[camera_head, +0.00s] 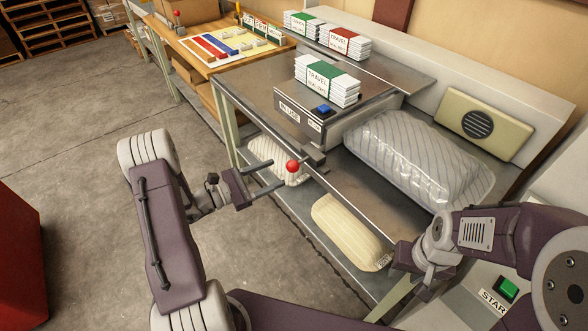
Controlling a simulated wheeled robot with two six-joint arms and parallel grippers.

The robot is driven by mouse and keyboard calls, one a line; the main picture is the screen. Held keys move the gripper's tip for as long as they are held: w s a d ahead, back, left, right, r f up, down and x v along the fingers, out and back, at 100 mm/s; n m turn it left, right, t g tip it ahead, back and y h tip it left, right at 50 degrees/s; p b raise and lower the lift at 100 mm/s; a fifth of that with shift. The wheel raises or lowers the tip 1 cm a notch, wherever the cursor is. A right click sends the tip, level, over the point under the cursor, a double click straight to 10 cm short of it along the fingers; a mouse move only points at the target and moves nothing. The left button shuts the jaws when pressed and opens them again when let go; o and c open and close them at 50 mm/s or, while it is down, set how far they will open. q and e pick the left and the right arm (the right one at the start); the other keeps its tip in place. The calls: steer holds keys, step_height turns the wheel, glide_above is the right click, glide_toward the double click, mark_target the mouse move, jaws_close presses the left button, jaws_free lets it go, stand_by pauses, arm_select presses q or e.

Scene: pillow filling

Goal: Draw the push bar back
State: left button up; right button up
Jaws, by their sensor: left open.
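A red ball knob (292,166) sits at the front edge of the metal bench, by the end of a dark metal bar (313,158) that looks like the push bar. My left gripper (277,174) is open, with its two fingers pointing right at the knob. The knob is just beyond the fingertips; I cannot tell whether they touch it. My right gripper (408,258) is low at the right, near the bench's front edge, and its fingers are not clear. A clear striped bag (420,160) lies on the bench to the right of the bar.
A grey box labelled IN USE (312,118) with a blue button carries a stack of travel cards (328,80). Striped pillows (350,232) lie on the lower shelf. A green START button (507,289) is at lower right. The floor (75,120) at left is clear.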

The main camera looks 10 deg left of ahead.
mark_target(293, 166)
arm_select(q)
steer(key=x, duration=0.7)
steer(key=shift+w+d, duration=0.15)
steer(key=shift+d, duration=0.05)
jaws_close()
stand_by(1.0)
